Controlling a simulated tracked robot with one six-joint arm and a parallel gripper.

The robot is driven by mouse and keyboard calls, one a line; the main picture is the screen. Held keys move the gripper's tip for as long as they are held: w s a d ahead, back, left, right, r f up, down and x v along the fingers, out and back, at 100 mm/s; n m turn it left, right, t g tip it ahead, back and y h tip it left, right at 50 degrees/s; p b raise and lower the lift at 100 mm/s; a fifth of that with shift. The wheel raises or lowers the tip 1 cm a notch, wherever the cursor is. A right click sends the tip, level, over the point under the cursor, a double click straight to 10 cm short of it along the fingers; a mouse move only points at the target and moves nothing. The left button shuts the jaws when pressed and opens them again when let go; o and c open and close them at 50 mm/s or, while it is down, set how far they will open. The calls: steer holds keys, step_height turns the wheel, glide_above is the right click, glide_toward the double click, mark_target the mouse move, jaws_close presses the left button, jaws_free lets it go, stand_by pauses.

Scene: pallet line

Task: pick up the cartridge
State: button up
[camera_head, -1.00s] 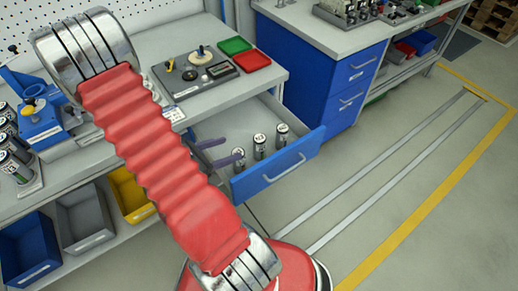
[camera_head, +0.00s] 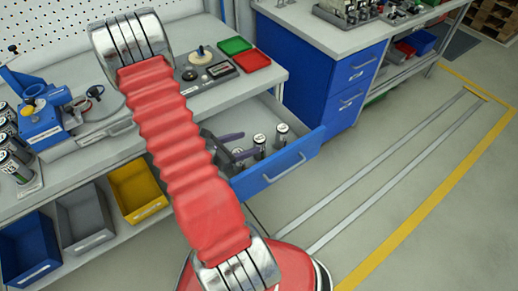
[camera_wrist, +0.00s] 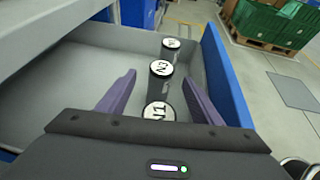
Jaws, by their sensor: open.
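Three dark cylindrical cartridges with white labelled tops stand upright in a row in the open drawer (camera_head: 272,105). In the wrist view the nearest cartridge, N1 (camera_wrist: 157,111), is between my gripper's two purple fingers, with its lower part hidden by the gripper body. Cartridge N2 (camera_wrist: 160,70) stands just beyond the fingertips and N3 (camera_wrist: 171,44) farther back. In the head view two of them show, the middle one (camera_head: 259,143) and the far one (camera_head: 282,132). My gripper (camera_wrist: 157,84) is open, its fingers apart on either side. Contact with N1 cannot be told.
The drawer's blue front wall (camera_head: 280,170) is close to the right finger in the wrist view. The drawer floor (camera_wrist: 60,85) on the left is bare. Above stands the bench with a green tray (camera_head: 234,45) and a red tray (camera_head: 252,62).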

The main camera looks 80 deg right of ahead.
mark_target(256, 140)
steer(key=shift+x, duration=2.6)
steer(key=shift+s, duration=0.1)
steer(key=shift+c, duration=0.7)
jaws_close()
